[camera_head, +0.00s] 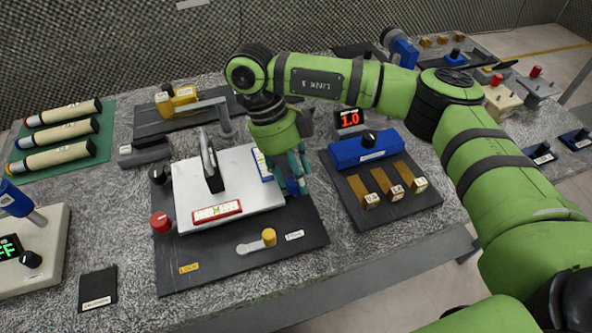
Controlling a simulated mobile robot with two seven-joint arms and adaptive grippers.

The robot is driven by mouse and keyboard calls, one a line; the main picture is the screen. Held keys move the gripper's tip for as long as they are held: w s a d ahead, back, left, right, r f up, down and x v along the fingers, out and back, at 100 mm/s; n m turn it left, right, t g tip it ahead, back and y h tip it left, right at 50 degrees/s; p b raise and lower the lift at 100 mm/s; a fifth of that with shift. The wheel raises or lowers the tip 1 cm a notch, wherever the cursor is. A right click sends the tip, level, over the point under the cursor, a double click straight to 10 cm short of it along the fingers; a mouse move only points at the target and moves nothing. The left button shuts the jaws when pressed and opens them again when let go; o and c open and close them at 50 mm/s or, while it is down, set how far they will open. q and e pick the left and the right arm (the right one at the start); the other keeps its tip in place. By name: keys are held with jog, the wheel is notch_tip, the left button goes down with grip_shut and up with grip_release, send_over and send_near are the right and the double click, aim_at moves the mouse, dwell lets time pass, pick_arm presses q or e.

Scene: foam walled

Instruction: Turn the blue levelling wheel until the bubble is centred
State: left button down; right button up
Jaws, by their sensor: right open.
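A dark base plate (240,265) lies on the table and carries a white tilting plate (195,185) with a black handle (211,165). A red-framed vial (216,212) sits at the white plate's front edge, and a blue-framed vial (262,166) at its right edge. The bubbles are too small to make out. My right gripper (291,181) is open and points down at the plate's right side. The blue levelling wheel (293,188) shows only partly at its fingertips; I cannot tell whether they touch it. My left gripper is not in view.
A red knob (160,222) and a black knob (157,174) stand left of the white plate. A lever with a yellow knob (269,237) is in front. Right stands a blue block unit (366,149) with brass pieces; a display (349,118) stands behind it.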

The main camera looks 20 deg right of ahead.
jog(key=shift+p+v, duration=0.4)
jog(key=shift+v, duration=0.5)
jog(key=p+v, duration=0.3)
jog(key=v, duration=0.3)
jog(key=shift+r, duration=0.2)
jog(key=shift+w, duration=0.1)
jog(key=v, duration=1.2)
jog(key=shift+a, duration=0.1)
